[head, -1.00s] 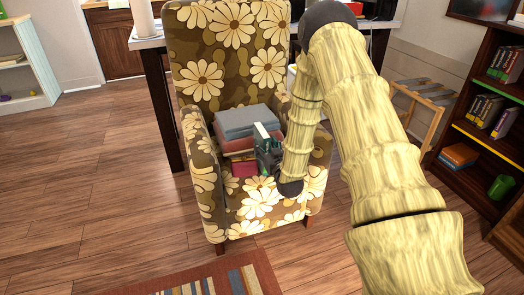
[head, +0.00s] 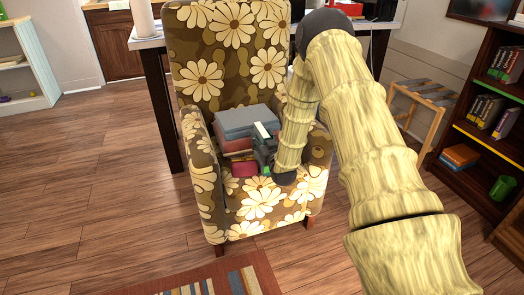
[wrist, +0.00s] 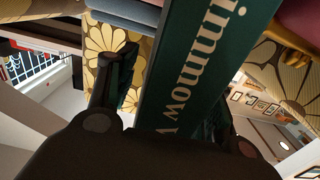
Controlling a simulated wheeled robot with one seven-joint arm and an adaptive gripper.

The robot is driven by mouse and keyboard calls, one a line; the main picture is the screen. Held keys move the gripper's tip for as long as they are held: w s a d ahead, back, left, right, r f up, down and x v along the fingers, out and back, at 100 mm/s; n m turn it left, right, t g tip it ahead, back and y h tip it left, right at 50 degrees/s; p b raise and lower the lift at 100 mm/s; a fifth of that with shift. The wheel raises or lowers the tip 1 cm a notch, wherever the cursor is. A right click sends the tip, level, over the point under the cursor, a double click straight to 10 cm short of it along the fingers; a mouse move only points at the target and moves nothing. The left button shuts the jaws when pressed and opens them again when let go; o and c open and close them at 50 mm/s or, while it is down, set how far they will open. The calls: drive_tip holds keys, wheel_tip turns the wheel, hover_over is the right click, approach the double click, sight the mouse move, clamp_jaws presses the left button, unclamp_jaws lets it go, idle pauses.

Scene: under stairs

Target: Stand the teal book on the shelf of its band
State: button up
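The teal book (wrist: 205,62) fills the middle of the wrist view, its dark green-teal face with pale lettering running between the fingers of my gripper (wrist: 168,95). In the head view a pale and green edge of the teal book (head: 262,130) shows above my gripper (head: 263,155), over the armchair seat in front of the book stack. My gripper's fingers are on either side of the book; I cannot tell whether both press on it. The dark bookcase (head: 479,143) at the right has a yellow-edged shelf (head: 490,142) and a green-edged shelf above it.
A flowered armchair (head: 228,75) holds grey and reddish books (head: 248,121) and a magenta item (head: 243,169). The left floor is clear.

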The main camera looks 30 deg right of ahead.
clamp_jaws()
